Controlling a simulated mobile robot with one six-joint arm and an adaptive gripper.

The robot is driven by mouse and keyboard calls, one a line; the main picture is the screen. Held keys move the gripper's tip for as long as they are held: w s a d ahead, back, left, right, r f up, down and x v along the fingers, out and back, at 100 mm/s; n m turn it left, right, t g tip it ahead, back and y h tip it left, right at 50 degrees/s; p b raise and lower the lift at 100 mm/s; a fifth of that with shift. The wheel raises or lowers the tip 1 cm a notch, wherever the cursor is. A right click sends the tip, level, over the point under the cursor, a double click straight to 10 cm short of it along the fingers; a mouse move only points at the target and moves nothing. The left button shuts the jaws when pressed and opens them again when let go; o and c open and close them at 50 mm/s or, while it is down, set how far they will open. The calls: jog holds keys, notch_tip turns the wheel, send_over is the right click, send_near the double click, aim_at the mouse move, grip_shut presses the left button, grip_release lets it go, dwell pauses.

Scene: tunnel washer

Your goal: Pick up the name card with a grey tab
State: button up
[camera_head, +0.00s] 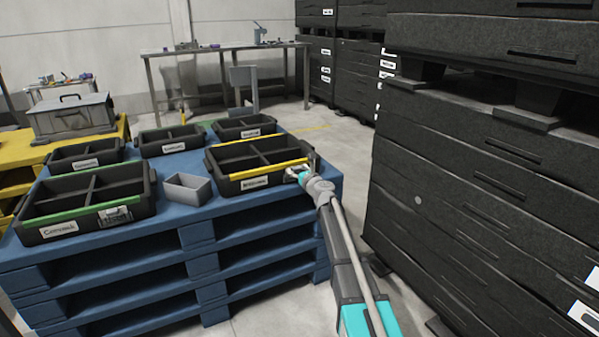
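I cannot make out a grey tab on any card from here. White name cards show on the fronts of the black trays: one (59,229) on the green-edged front left tray, one (254,182) on the yellow-edged right tray, and smaller ones on the back trays. A small greyish item (114,213) sits at the front right of the green-edged tray; its details are too small to read. My gripper (297,174) is at the right front corner of the yellow-edged tray (232,187), right of its card. Its fingers are too small to judge, and any contact is unclear.
The trays stand on a stack of blue pallets (197,234). A small open grey box (187,188) sits between the two front trays. Tall black crate stacks (480,170) rise close to my arm's right. A grey case (72,117) rests on yellow pallets at left.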

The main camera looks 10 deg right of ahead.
jog(key=c, duration=0.6)
jog(key=shift+o, duration=0.2)
jog(key=shift+r, duration=0.15)
notch_tip(320, 180, up, 10)
jog(key=p, duration=1)
